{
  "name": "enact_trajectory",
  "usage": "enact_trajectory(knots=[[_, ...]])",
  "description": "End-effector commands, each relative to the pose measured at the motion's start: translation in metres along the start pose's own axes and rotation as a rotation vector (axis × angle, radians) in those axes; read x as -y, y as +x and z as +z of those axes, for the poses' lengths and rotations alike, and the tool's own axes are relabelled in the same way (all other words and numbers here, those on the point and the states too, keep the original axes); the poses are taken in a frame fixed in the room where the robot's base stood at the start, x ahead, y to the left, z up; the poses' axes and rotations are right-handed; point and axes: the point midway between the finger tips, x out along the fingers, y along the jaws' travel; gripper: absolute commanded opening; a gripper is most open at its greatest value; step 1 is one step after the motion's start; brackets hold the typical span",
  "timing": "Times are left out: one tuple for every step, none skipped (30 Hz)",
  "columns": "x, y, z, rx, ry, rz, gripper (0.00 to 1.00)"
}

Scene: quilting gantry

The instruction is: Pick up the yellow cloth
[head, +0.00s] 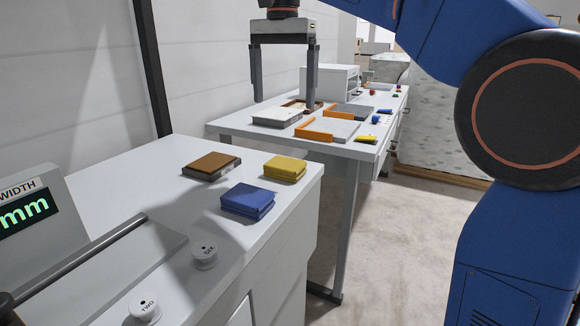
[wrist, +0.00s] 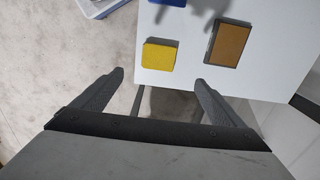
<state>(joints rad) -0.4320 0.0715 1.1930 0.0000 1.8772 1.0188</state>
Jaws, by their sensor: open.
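The yellow cloth (head: 285,169) is a folded square stack lying flat on the near white cabinet top, close to its far right corner. It also shows in the wrist view (wrist: 158,57), ahead of the fingers and near the table edge. My gripper (head: 284,106) is open and empty, with its fingers pointing down, held in the air above the cabinet top and apart from the cloth. In the wrist view its two fingers (wrist: 160,78) are spread wide on either side, with the yellow cloth roughly between their lines. Nothing hides the cloth.
A blue folded cloth (head: 248,201) and a brown-topped block (head: 212,165) lie beside the yellow cloth. White knobs (head: 204,255) and a display box (head: 30,214) stand nearer. A second white table (head: 225,125) behind holds orange-edged trays (head: 328,129) and small items.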

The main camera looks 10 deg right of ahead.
Motion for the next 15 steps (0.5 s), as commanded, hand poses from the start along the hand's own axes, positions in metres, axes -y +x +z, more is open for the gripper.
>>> enact_trajectory(knots=[[-0.001,0.007,0.001,0.001,0.000,0.002,0.92],[-0.001,0.012,0.001,0.002,0.000,0.003,0.92],[-0.001,0.018,0.001,0.002,0.000,0.002,0.92],[-0.001,0.024,0.001,0.002,0.000,0.003,0.92],[-0.001,0.029,0.001,0.001,0.000,0.002,0.92],[-0.002,0.036,0.001,0.002,-0.001,0.002,0.92],[-0.002,0.042,0.001,0.001,-0.001,0.002,0.92],[-0.002,0.047,0.001,0.001,-0.001,0.002,0.92],[-0.001,0.054,0.001,0.002,-0.001,0.003,0.92],[-0.001,0.060,0.000,0.001,-0.001,0.002,0.92],[-0.002,0.065,0.001,0.002,-0.001,0.003,0.92],[-0.001,0.072,0.000,0.001,-0.001,0.002,0.92],[-0.001,0.078,0.001,0.002,-0.001,0.003,0.92],[-0.001,0.082,0.000,0.001,-0.001,0.002,0.92],[-0.001,0.089,0.001,0.001,-0.001,0.002,0.92]])
